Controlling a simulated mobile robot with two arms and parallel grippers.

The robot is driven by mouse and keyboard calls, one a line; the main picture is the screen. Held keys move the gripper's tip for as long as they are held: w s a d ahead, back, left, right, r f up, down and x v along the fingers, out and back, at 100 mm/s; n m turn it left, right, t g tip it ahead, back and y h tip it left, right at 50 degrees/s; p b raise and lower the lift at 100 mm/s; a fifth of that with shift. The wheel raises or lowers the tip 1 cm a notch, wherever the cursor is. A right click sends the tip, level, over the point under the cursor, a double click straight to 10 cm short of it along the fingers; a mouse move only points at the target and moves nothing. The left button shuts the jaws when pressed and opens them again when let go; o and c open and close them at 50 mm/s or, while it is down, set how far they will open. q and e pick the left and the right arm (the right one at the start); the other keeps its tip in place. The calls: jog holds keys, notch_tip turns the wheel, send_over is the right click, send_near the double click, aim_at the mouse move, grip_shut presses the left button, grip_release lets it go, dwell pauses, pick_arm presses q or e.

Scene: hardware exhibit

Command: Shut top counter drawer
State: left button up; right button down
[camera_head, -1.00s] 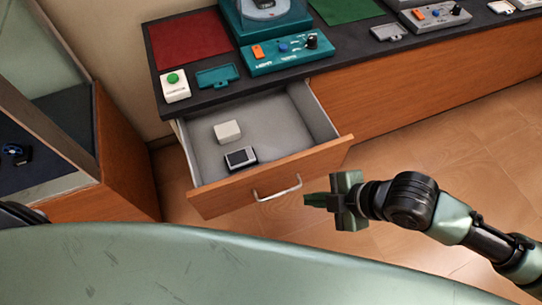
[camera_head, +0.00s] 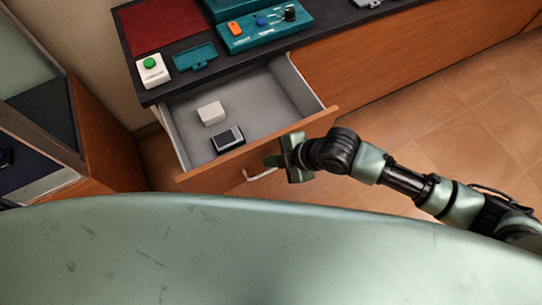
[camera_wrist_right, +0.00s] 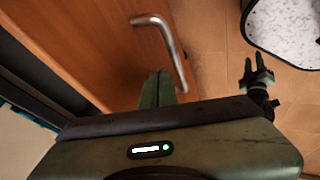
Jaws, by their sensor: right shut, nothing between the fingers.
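The top counter drawer (camera_head: 258,148) is pulled open below the dark countertop. Its wooden front carries a curved metal handle (camera_head: 262,174), which also shows in the wrist view (camera_wrist_right: 170,45). My right gripper (camera_head: 272,160) is at the drawer front, just right of the handle and partly covering it. In the wrist view its green fingers (camera_wrist_right: 157,88) are together and empty, beside the handle; I cannot tell whether they touch the wood. My left gripper (camera_wrist_right: 254,68) shows small at the right of the wrist view, its two fingers apart and empty.
A white box (camera_head: 211,113) and a dark-screened device (camera_head: 228,139) lie in the drawer. The countertop (camera_head: 143,97) holds a green-button box (camera_head: 152,70), a teal tray (camera_head: 194,57) and a teal control unit (camera_head: 265,24). A cabinet (camera_head: 105,150) stands left; floor at right is clear.

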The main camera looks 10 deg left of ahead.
jog(key=shift+w+a, duration=0.15)
jog(key=shift+w, duration=0.1)
